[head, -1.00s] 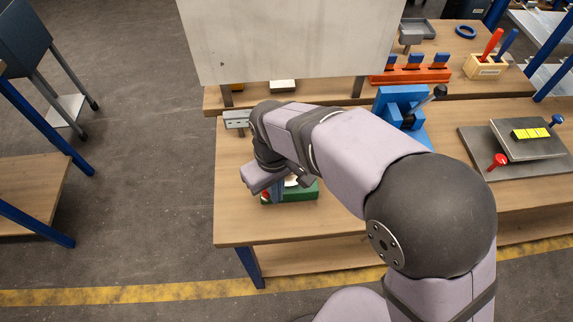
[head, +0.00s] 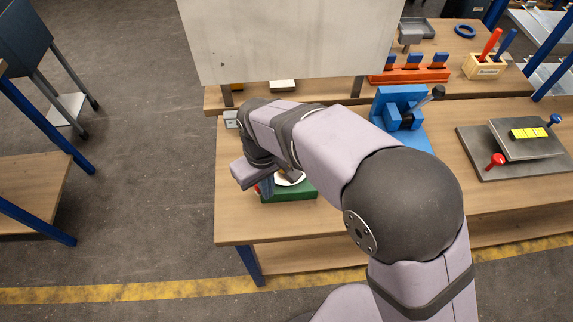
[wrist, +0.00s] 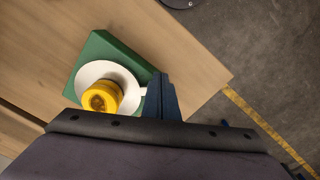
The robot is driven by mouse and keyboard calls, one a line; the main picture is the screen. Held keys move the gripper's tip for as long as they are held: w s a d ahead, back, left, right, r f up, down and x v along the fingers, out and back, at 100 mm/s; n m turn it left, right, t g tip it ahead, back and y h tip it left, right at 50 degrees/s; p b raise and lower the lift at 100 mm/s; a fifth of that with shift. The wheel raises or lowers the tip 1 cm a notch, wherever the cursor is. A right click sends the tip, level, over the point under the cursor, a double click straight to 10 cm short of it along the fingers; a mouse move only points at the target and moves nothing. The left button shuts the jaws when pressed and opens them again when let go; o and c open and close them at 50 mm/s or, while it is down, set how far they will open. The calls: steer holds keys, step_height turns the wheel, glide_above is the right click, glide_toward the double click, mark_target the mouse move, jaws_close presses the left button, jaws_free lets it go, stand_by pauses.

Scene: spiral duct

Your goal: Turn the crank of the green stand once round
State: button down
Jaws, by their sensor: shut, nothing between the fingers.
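The green stand (head: 290,194) sits on the near left part of the wooden bench, partly hidden by my arm. In the wrist view its green base (wrist: 96,52) carries a white disc (wrist: 90,72) with a yellow ribbed hub (wrist: 101,96). A short white arm (wrist: 144,91) runs from the disc toward my gripper (wrist: 160,78). My gripper is shut, its dark blue fingers beside the disc. The fingers hide the arm's outer end, so I cannot tell if they touch the crank. A small red part (head: 257,190) shows beside the fingers in the head view.
A blue device with a black-knobbed lever (head: 401,112) stands to the right of my arm. A grey plate with red and blue knobs (head: 515,150) lies further right. A pale upright panel (head: 290,40) blocks the view behind. The bench front is clear.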

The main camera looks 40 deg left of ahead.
steer(key=shift+s+a+p, duration=0.1)
steer(key=shift+a+p, duration=0.2)
steer(key=shift+a, duration=0.55)
steer(key=shift+a, duration=0.1)
steer(key=shift+a+p, duration=0.5)
steer(key=shift+a, duration=0.45)
steer(key=shift+w+a+p, duration=0.2)
steer(key=shift+a+p, duration=0.1)
steer(key=shift+a, duration=0.2)
steer(key=shift+w+a+p, duration=0.2)
steer(key=shift+a+p, duration=0.05)
steer(key=shift+a, duration=0.25)
steer(key=shift+w+a+p, duration=0.5)
steer(key=shift+a, duration=0.35)
